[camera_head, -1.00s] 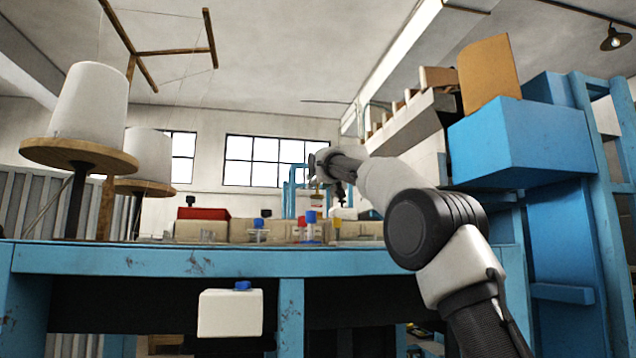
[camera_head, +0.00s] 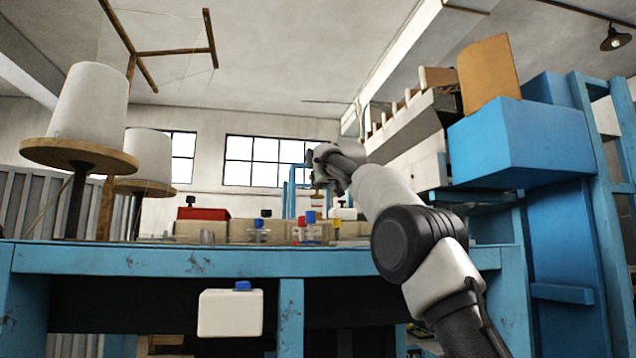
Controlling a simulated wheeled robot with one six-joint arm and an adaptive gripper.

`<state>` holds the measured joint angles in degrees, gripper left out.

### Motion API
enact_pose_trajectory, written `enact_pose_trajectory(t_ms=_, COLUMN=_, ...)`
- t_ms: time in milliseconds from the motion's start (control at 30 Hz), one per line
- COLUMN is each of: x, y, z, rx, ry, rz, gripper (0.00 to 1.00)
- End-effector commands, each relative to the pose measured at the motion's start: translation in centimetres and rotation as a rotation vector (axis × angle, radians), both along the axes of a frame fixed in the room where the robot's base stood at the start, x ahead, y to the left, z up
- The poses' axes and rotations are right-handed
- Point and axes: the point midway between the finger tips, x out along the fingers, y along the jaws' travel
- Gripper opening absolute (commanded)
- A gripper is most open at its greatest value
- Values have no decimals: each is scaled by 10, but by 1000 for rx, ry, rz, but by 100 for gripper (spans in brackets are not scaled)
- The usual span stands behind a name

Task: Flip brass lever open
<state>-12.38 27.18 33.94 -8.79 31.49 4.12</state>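My gripper (camera_head: 321,178) is at the end of my arm, over the back of the blue bench, seen small and from behind. My wrist and forearm cover much of it, and its fingers cannot be made out clearly. A small brass-coloured piece (camera_head: 317,191) shows just below it, above a small red and white item (camera_head: 317,203). I cannot tell whether this piece is the brass lever, or whether my gripper touches it. No other brass lever can be picked out.
The blue bench (camera_head: 150,261) carries small bottles with blue, red and yellow caps, a red box (camera_head: 203,213) and beige blocks. Large white thread cones (camera_head: 90,105) stand at the left. A blue cabinet (camera_head: 520,140) stands close on the right. A white container (camera_head: 230,313) hangs at the bench front.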

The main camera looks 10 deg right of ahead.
Motion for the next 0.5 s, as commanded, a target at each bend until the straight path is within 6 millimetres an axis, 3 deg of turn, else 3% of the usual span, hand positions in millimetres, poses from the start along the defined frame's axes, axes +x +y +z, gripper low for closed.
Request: enact_pose_trajectory(t_ms=500, x=-2, y=-1, z=0, rx=-2, ry=77, rz=4, gripper=0)
